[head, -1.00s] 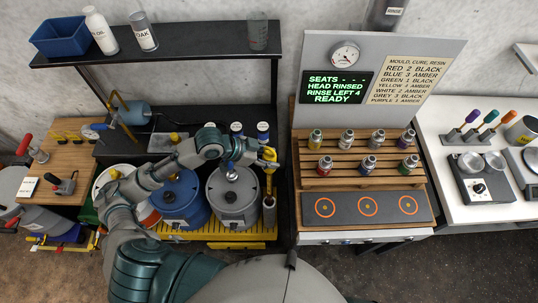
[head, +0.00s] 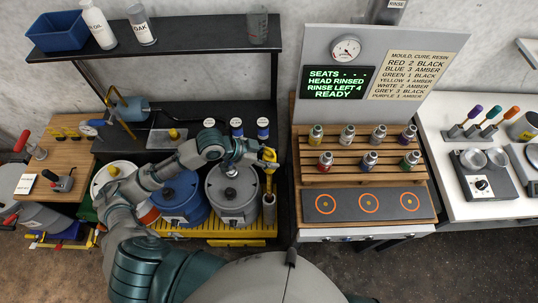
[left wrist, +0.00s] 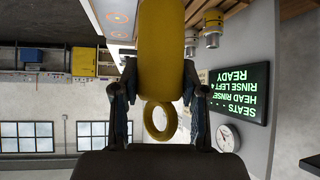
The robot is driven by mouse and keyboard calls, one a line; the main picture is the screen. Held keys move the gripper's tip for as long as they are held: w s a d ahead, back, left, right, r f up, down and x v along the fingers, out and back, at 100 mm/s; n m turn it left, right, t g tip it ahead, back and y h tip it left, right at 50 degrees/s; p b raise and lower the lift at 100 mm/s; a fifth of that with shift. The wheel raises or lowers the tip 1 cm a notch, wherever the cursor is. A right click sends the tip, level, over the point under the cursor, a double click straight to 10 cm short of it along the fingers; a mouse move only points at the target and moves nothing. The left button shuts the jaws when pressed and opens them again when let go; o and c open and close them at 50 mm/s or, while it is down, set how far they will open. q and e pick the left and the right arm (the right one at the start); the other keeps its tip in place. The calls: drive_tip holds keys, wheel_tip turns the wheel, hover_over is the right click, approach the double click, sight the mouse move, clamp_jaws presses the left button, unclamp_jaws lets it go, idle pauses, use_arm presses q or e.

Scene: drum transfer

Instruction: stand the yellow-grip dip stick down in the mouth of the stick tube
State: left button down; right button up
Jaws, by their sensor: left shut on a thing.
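My left gripper (head: 266,160) is shut on the yellow grip of the dip stick (head: 270,155), to the right of the grey drum. The yellow grip (left wrist: 162,45) also shows between the fingers in the left wrist view, with a yellow ring at its end. The thin shaft hangs about upright below the grip, over the stick tube (head: 270,212), a grey cylinder at the right end of the yellow grating. The shaft's lower end meets the tube mouth in the picture; I cannot tell how deep it is. My right gripper is not in view.
A grey drum (head: 232,200) and a blue drum (head: 180,203) stand on the yellow grating (head: 225,241) beside the tube. A wooden rack (head: 355,158) with several small jars stands close on the right. A dark shelf (head: 190,42) spans behind.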

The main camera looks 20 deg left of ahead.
sight(269, 192)
use_arm(q)
wheel_tip(269, 192, down, 22)
drive_tip(key=b, duration=1.1)
drive_tip(key=shift+f, duration=0.25)
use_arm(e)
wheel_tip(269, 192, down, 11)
use_arm(q)
wheel_tip(269, 192, down, 4)
drive_tip(key=shift+r+b, duration=0.1)
drive_tip(key=shift+b, duration=1)
drive_tip(key=shift+f+b, duration=0.4)
drive_tip(key=shift+f, duration=0.4)
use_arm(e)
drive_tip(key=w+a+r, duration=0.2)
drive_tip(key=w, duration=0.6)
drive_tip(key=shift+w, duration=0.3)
use_arm(q)
drive_tip(key=shift+f, duration=0.2)
drive_tip(key=shift+f, duration=0.45)
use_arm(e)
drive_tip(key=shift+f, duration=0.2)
